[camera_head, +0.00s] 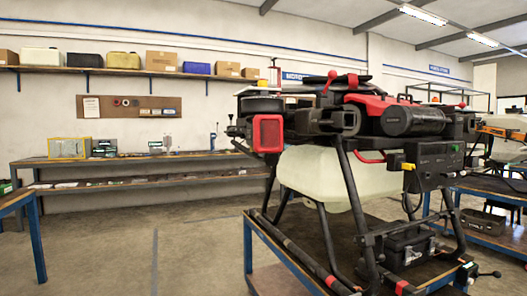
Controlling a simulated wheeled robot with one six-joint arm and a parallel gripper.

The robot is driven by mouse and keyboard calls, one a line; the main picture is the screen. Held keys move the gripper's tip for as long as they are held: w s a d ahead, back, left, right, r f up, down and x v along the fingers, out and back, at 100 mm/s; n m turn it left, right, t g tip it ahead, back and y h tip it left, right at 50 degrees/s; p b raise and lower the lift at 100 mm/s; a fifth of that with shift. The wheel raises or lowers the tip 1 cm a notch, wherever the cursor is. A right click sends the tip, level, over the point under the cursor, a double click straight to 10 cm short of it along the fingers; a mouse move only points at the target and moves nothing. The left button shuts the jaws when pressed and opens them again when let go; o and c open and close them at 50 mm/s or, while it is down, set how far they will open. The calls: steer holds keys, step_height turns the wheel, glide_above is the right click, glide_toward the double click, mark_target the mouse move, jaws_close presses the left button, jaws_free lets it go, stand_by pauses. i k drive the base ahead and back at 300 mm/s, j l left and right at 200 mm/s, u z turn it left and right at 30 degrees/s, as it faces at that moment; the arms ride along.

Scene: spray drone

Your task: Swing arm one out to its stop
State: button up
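A large black and red spray drone (390,122) stands on its landing legs on a blue-framed bench (262,240) at the right of the head view. Its pale tank (320,178) hangs under the body. A folded-looking cluster of black arm parts (335,121) and a red-framed block (268,133) sit at its near left corner. I cannot tell which arm is arm one, nor how far any arm is swung. My gripper is not in view.
Open floor (190,240) lies left of the drone's bench. A long workbench (130,158) runs along the back wall under a shelf (120,72) of boxes. A blue table leg (36,240) is at the left edge. Another bench with a black case (482,222) stands at right.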

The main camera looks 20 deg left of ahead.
mark_target(258, 121)
steer(key=u, duration=1.2)
